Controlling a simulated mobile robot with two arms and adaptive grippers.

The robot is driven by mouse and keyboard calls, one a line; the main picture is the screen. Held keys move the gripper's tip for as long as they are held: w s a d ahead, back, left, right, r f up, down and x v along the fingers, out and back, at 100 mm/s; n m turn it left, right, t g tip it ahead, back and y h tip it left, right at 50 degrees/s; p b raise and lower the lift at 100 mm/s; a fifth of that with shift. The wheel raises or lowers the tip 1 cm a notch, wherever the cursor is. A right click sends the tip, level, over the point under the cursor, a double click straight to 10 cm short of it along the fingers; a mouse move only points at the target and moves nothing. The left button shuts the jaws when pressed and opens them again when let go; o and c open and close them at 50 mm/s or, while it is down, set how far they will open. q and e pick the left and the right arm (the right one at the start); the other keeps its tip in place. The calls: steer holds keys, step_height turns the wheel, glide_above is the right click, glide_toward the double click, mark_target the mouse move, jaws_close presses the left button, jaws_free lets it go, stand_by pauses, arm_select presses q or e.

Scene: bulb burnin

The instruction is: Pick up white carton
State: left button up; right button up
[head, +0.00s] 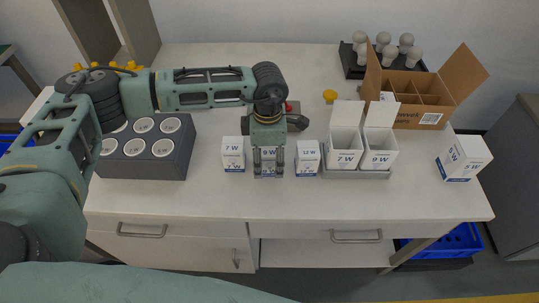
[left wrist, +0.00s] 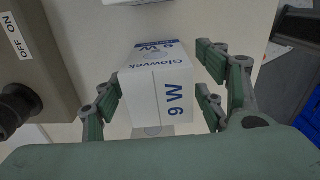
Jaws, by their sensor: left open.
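A closed white carton marked 9 W (head: 268,155) stands on the table between two like cartons, one marked 7 W (head: 233,154) and one marked 12 W (head: 307,158). My left gripper (head: 267,171) is over the 9 W carton and partly hides it. In the left wrist view the 9 W carton (left wrist: 156,88) shows blue lettering and lies between the open fingers. A gap shows between the carton and the right fingers; the left fingers look close to its side, and I cannot tell whether they touch. My right gripper is not in view.
A grey tray (head: 356,174) holds two open cartons close on the right. A white carton marked 5 W (head: 463,158) stands far right. A brown divided box (head: 432,115) and a black bulb stand (head: 353,70) are behind. A dark lamp block (head: 145,172) stands left.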

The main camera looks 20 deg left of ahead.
arm_select(q)
steer(key=shift+f, duration=1.1)
steer(key=c, duration=1.3)
